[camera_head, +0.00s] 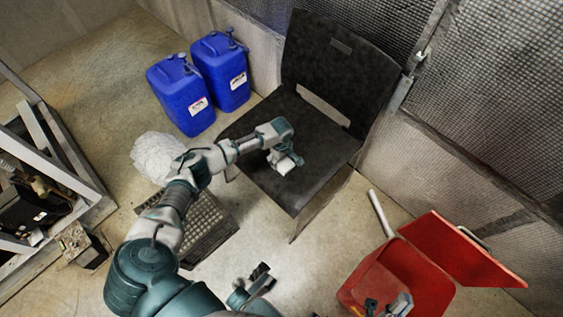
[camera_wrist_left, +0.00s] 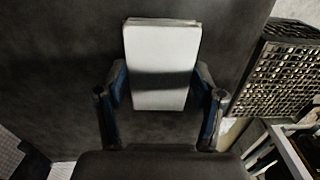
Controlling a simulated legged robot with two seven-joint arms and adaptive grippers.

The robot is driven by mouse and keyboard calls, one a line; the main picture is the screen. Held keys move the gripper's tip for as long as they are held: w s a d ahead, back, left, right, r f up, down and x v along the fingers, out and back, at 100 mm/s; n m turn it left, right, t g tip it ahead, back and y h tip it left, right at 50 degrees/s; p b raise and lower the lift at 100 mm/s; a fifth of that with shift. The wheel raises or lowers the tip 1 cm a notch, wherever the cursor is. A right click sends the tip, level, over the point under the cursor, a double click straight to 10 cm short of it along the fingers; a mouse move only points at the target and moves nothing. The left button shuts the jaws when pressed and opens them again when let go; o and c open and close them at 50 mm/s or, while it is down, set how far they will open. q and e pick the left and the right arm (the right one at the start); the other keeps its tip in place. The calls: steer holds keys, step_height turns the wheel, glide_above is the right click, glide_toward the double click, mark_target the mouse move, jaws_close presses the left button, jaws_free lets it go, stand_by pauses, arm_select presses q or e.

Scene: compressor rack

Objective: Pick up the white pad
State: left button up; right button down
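The white pad (camera_head: 288,165) lies on the black chair seat (camera_head: 318,150). In the left wrist view the pad (camera_wrist_left: 162,65) is a flat light rectangle with a shadow band across it. My left gripper (camera_head: 281,160) is over the seat, right at the pad. In the left wrist view the left gripper (camera_wrist_left: 160,90) is open, one dark finger along each side of the pad; I cannot tell whether they touch it. A grey and dark part at the bottom edge, over the red box, seems to be my right gripper (camera_head: 388,305); its fingers are unclear.
The chair's backrest (camera_head: 338,70) rises behind the seat. Two blue canisters (camera_head: 182,98) stand left of the chair. A dark crate (camera_head: 205,228) and a white bundle (camera_head: 158,155) are on the floor. An open red box (camera_head: 400,275) stands at lower right.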

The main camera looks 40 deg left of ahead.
arm_select(q)
steer(key=shift+s+a+f, duration=0.1)
steer(key=shift+a+f, duration=0.15)
steer(key=shift+a, duration=0.05)
arm_select(e)
steer(key=shift+a+r, duration=0.1)
steer(key=shift+a, duration=0.25)
arm_select(q)
steer(key=shift+r, duration=0.1)
